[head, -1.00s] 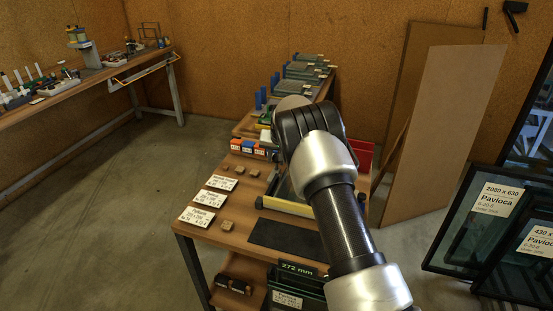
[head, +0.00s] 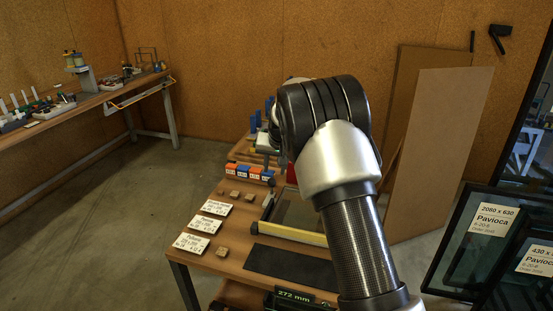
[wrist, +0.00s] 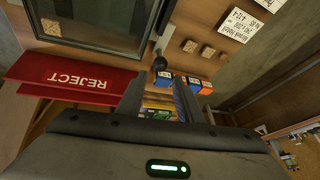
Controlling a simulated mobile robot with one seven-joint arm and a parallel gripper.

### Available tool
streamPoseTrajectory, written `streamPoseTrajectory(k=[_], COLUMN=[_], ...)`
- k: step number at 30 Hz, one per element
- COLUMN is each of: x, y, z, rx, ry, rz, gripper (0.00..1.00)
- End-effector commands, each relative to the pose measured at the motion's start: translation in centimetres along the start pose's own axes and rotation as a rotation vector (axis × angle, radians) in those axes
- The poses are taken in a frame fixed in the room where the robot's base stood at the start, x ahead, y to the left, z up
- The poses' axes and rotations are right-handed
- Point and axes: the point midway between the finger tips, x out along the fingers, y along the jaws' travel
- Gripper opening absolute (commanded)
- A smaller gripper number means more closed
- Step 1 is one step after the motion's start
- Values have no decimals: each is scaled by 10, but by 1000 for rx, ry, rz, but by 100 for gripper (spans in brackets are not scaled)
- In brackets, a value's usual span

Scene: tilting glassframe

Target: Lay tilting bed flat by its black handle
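The tilting bed shows in the head view as a dark panel with a yellow front bar (head: 292,233), partly behind my arm. I cannot tell its exact tilt. A black handle with a round knob (wrist: 160,63) stands at the frame's right corner. My gripper (wrist: 158,84) is open, its two fingers apart on either side of the view's middle. The knob lies just beyond the fingertips, roughly between them in the picture; contact is not visible. My arm hides the gripper in the head view.
A red REJECT board (wrist: 75,82) lies left of the fingers. Orange and blue bins (head: 250,173) and small wooden blocks (head: 248,197) are close by. White label cards (head: 205,223) and a black mat (head: 290,262) lie on the bench. Glass panes (head: 490,235) stand at right.

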Motion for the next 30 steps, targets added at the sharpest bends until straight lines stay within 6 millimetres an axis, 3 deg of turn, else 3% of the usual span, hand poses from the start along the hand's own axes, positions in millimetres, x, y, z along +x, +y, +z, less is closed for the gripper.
streamPoseTrajectory(k=[3, 9, 23, 26, 30], x=[-26, -48, -59, -93, -177], y=[0, 0, 1, 5, 18], z=[-1, 0, -1, -1, 12], rx=[-1, 0, 1, 2, -2], ry=[2, 1, 1, 4, 6], rz=[0, 0, -1, -7, -22], gripper=[33, 33, 33, 33, 33])
